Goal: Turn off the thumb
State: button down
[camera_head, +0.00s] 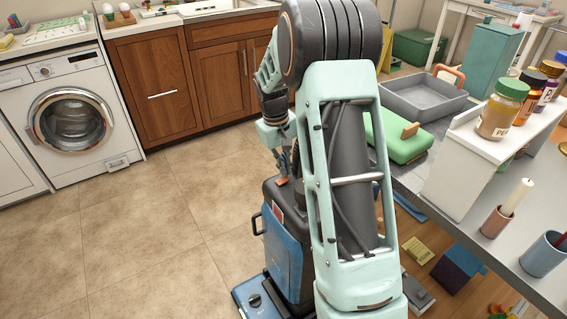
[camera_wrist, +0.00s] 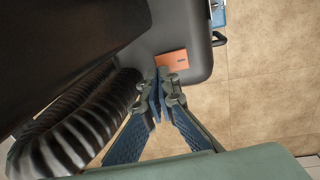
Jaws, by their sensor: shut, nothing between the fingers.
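I see nothing that I can identify as a thumb. A blue and dark grey upright machine, like a floor cleaner (camera_head: 285,240), stands on the tiles under my arm. An orange rectangular patch (camera_wrist: 172,60) lies on its dark top; it looks like a switch, but I cannot tell its setting. My gripper (camera_wrist: 164,82) is shut and empty, its fingertips at the lower edge of the patch. I cannot tell whether they touch it. In the head view my gripper (camera_head: 284,168) points down at the machine's top, partly hidden by my arm.
A ribbed black hose (camera_wrist: 85,125) lies left of my fingers. A grey table (camera_head: 520,260) with a white shelf (camera_head: 465,170) and jars stands at the right. A washing machine (camera_head: 70,120) and wooden cabinets (camera_head: 150,90) line the back. The tiled floor at left is clear.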

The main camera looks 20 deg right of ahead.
dwell(0.3)
jog(key=shift+d+f+y+p, duration=0.15)
jog(key=shift+d+y+p, duration=0.25)
jog(key=shift+p, duration=0.65)
jog(key=shift+a+f, duration=0.2)
jog(key=shift+f, duration=0.1)
jog(key=shift+a+r, duration=0.15)
jog(key=shift+a, duration=0.05)
jog(key=shift+s+a+r, duration=0.1)
jog(key=shift+a+r, duration=0.1)
jog(key=shift+a, duration=0.35)
